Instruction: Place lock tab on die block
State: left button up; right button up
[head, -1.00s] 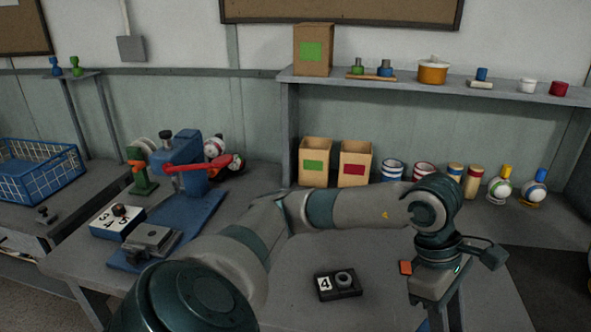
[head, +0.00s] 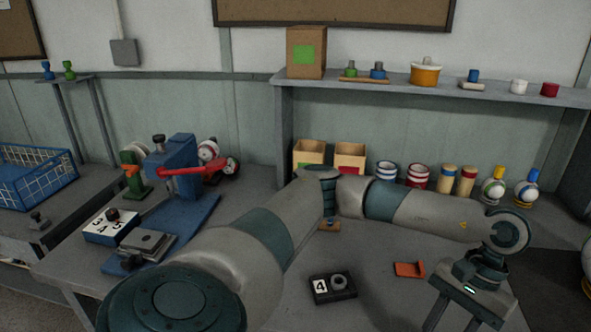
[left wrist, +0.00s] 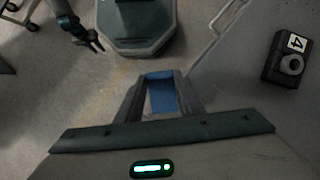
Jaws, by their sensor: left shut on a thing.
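In the head view my left arm reaches across the table to the right. My left gripper (head: 440,325) is at the lower right, its tips partly cut off by the frame edge. In the left wrist view the left gripper (left wrist: 160,100) is shut on a blue piece, perhaps the lock tab (left wrist: 161,97), held between its fingers. A black block marked 4 with a grey ring (head: 333,287) lies on the table left of the gripper, apart from it. It also shows in the left wrist view (left wrist: 272,68). I cannot tell which block is the die block; a grey block (head: 146,243) sits on the blue press base.
A blue press with a red lever (head: 172,165) stands at the left, beside a numbered box (head: 108,230). An orange-red piece (head: 409,269) lies on the table near the gripper. A dark gripper, likely my right one (left wrist: 95,45), shows small in the left wrist view.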

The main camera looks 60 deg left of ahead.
aim_at(146, 238)
jog(key=k+j+u, duration=0.35)
jog(key=k+j, duration=0.15)
jog(key=k+j+u, duration=0.2)
jog(key=j, duration=0.2)
jog(key=k+j+u, duration=0.4)
jog(key=j, duration=0.3)
jog(key=k+j+u, duration=0.15)
jog(key=j, duration=0.3)
